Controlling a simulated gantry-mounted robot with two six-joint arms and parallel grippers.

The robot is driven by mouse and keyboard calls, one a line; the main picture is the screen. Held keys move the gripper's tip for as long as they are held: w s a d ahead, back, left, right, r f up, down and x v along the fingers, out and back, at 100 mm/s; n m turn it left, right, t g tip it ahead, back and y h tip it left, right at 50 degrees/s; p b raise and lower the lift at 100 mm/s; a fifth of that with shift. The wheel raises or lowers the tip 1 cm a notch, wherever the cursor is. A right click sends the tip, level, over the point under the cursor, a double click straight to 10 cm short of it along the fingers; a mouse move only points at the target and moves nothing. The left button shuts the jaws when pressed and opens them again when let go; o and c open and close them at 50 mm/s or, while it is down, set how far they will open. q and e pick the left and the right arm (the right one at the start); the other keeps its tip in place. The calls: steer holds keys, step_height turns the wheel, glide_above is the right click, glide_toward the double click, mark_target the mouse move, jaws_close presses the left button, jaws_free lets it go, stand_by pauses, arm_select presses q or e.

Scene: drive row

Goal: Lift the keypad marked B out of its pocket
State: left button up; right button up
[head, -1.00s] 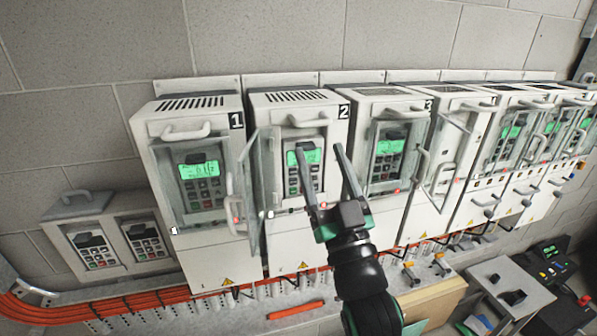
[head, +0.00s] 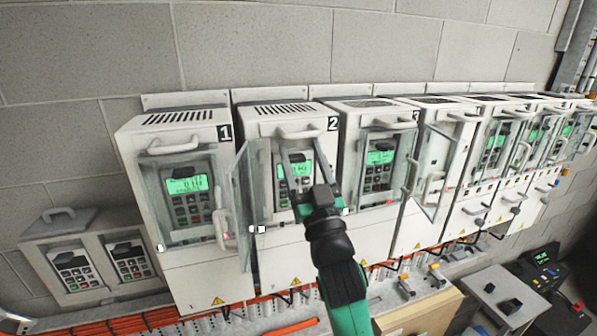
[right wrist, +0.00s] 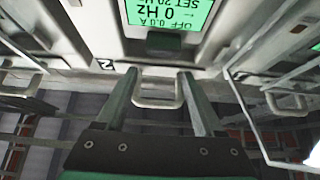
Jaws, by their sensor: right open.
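The drive marked 2 (head: 262,130) has its clear door (head: 243,205) swung open to the left. Its keypad (head: 301,170) has a lit green screen and sits in the drive's front. No letter B can be read on any keypad. My right gripper (head: 299,153) is open in front of this keypad, its fingers pointing up and partly covering it. In the right wrist view, the open fingers (right wrist: 156,75) frame the drive's handle (right wrist: 158,95), and the green screen (right wrist: 168,14) shows upside down beyond them. Contact cannot be told. My left gripper is not in view.
Drive 1 (head: 172,125) and drive 3 (head: 366,112) stand either side, with keypads behind clear doors. More drives continue right. A low grey box (head: 60,222) at left holds two keypads. Orange cables (head: 140,323) run below.

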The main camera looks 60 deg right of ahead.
mark_target(298, 169)
steer(key=shift+w+d+f+b, duration=0.45)
steer(key=shift+w+d+b, duration=0.05)
steer(key=shift+w+d, duration=0.15)
step_height(298, 169, down, 2)
steer(key=shift+b, duration=0.85)
steer(key=shift+w+d+f+b, duration=0.15)
steer(key=shift+d+f+b, duration=0.05)
steer(key=shift+f+b, duration=0.4)
jaws_close()
steer(key=shift+r, duration=0.1)
